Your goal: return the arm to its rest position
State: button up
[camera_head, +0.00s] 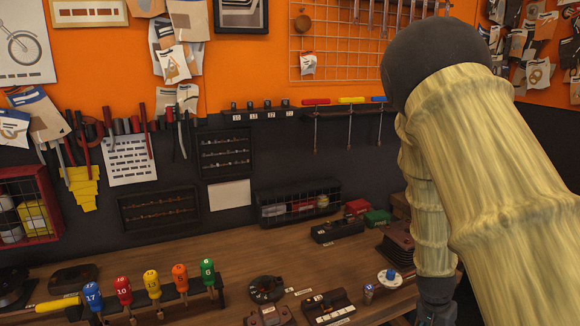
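My arm (505,180) fills the right side of the view in a pale yellow ribbed sleeve. Its dark grey rounded joint (435,62) is raised high in front of the orange wall. From there a narrower sleeved section hangs down toward the bench. The dark part of my gripper (436,298) shows at its lower end, near the bottom edge. Its fingertips are not clearly visible, so I cannot tell whether it is open or holds anything.
A wooden bench (245,262) runs below the wall. A rack of numbered, coloured-handled drivers (152,286) stands at the front left. A blue-and-white round item (389,279) sits left of my gripper. A wire basket (298,203) is at the back.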

jog(key=s+a+f+n, duration=0.3)
jog(key=s+f, duration=0.5)
jog(key=f, duration=0.4)
jog(key=s+a+f+n+y, duration=0.1)
jog(key=s+a+f, duration=0.3)
jog(key=s, duration=0.4)
jog(key=s+a+f+n+y+b, duration=0.1)
jog(key=s+a+f+n, duration=0.2)
jog(key=s, duration=0.5)
jog(key=s+a+f+n+y, duration=0.1)
jog(key=s+a+f+n, duration=0.1)
jog(key=s+a+f, duration=0.3)
jog(key=s+f, duration=0.2)
jog(key=s, duration=0.1)
jog(key=shift+f+n+g+b, duration=0.25)
jog(key=shift+n+g+b, duration=0.05)
jog(key=shift+g, duration=0.1)
